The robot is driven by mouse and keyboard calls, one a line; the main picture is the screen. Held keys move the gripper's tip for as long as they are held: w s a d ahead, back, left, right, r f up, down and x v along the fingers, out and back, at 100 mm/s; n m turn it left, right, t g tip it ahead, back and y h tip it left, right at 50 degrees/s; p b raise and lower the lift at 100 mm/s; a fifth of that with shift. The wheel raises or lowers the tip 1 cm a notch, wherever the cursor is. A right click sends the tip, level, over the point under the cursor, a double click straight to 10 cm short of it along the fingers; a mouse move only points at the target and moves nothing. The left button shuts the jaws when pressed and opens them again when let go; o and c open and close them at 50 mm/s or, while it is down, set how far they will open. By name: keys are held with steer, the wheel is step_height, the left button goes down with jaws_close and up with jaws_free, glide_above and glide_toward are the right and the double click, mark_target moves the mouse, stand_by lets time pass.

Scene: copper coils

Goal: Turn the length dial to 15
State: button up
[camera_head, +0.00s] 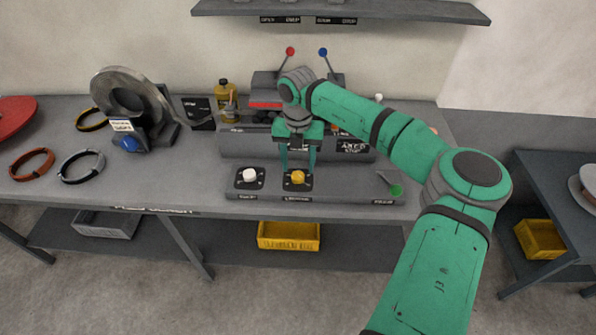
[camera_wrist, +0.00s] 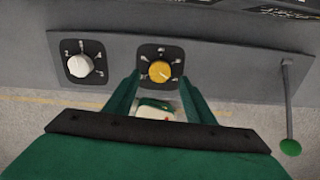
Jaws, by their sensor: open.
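The yellow dial (camera_head: 298,177) sits on a dark square plate on the low front panel, right of a white dial (camera_head: 250,175). In the wrist view the yellow dial (camera_wrist: 160,71) has small numbers around it, too small to read surely; its pointer mark is not clear. The white dial (camera_wrist: 79,67) also shows there, with a few numbers. My gripper (camera_head: 298,167) points down above and just behind the yellow dial. In the wrist view my gripper (camera_wrist: 159,84) has its two fingers apart, one on each side of the yellow dial, with nothing held. I cannot tell whether they touch it.
A lever with a green knob (camera_head: 396,190) stands at the panel's right end. A grey coil stand (camera_head: 128,95), loose rings and a yellow bottle (camera_head: 226,92) are to the left and behind. A shelf (camera_head: 380,10) hangs above. A yellow bin (camera_head: 288,236) sits below the bench.

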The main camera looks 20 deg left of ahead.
mark_target(298, 175)
steer(key=shift+f, duration=1.85)
steer(key=shift+c, duration=0.5)
steer(key=c, duration=1)
steer(key=shift+o, duration=0.2)
